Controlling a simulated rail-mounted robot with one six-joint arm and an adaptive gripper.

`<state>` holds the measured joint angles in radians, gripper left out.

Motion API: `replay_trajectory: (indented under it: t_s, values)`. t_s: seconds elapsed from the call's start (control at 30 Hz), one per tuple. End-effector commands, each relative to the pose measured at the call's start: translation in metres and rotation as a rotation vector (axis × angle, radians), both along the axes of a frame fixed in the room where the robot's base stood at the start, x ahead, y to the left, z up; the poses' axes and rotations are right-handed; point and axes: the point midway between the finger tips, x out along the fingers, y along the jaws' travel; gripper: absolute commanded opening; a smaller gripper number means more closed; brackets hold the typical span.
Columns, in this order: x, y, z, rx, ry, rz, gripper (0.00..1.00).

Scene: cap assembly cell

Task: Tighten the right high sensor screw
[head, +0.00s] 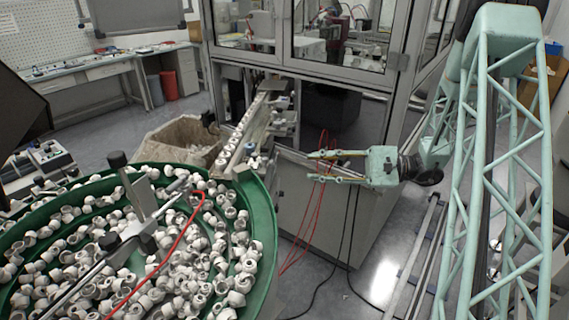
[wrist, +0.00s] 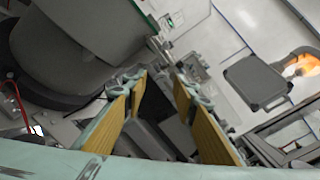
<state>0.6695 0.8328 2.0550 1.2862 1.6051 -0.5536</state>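My gripper (head: 312,167) is pale green and points left in the head view. Its two fingers are apart with nothing between them. The wrist view also shows my gripper (wrist: 160,84) with yellow-lined fingers spread around an empty gap. A feed rail (head: 244,124) carrying white caps runs from the bowl toward the cell. Small sensor and bracket parts (head: 283,103) sit along its right side, to the left of my gripper and apart from it. The right high sensor screw is too small to make out in either view.
A green bowl (head: 264,215) full of white caps fills the lower left. A cardboard bin (head: 178,143) stands behind it. The glazed cell frame (head: 400,75) rises behind my gripper. Red tubes (head: 318,205) hang below the fingers. The floor at centre bottom is mostly clear.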

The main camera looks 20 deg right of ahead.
Motion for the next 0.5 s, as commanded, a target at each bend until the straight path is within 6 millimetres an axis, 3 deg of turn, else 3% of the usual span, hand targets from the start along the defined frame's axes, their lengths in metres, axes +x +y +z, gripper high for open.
replay_trajectory:
  t_s: [0.2,0.5]
  values:
    - [0.009,-0.017,-0.012,0.033,-0.005,-0.044,0.26]
    - [0.011,-0.02,-0.014,0.038,-0.007,-0.053,0.26]
